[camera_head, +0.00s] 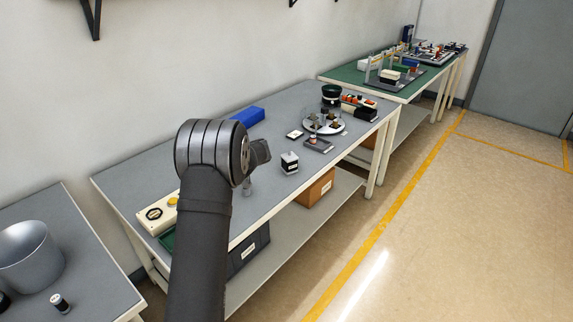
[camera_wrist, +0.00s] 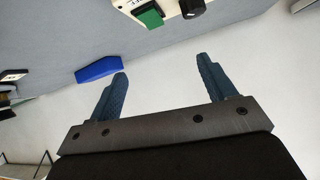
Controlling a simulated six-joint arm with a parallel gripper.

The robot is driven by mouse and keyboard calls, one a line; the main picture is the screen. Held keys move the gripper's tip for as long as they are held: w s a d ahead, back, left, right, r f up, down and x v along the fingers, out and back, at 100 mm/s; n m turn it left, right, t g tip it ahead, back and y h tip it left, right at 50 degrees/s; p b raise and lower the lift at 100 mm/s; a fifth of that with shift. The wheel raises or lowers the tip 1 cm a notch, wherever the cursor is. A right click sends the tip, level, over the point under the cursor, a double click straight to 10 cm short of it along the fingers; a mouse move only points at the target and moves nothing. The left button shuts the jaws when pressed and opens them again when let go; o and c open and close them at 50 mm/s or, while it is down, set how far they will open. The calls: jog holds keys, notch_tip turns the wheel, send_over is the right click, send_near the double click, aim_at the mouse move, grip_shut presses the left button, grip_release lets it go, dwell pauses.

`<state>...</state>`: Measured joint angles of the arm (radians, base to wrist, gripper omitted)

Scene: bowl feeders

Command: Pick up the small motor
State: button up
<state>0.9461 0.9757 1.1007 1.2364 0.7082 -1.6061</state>
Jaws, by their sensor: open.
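A small grey cylinder (camera_head: 248,187) stands upright near the front edge of the grey workbench, partly beside my arm in the head view. A boxy black and white motor-like block (camera_head: 289,162) stands to its right. I cannot tell for sure which of the two is the small motor. My gripper shows in the wrist view (camera_wrist: 161,66) with its two blue fingers wide apart and nothing between them. In the head view my arm hides most of the gripper. The wrist view shows neither the cylinder nor the block.
The grey workbench (camera_head: 283,112) also holds a blue bin (camera_head: 248,116), a beige button box (camera_head: 157,213) and a round white plate (camera_head: 325,127) with parts. The blue bin (camera_wrist: 98,70) and button box (camera_wrist: 160,10) show in the wrist view. A metal bowl (camera_head: 30,255) stands at left.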

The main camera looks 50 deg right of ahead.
jog(key=s+d+f+m+h, duration=0.1)
jog(key=s+d, duration=0.9)
jog(key=t+h, duration=0.2)
send_near(290, 157)
jog(key=shift+m, duration=0.4)
jog(key=x, duration=1.1)
jog(key=shift+s+d+f, duration=0.1)
jog(key=shift+f, duration=0.1)
jog(key=c, duration=1.4)
jog(key=shift+r, duration=0.15)
jog(key=shift+c, duration=1)
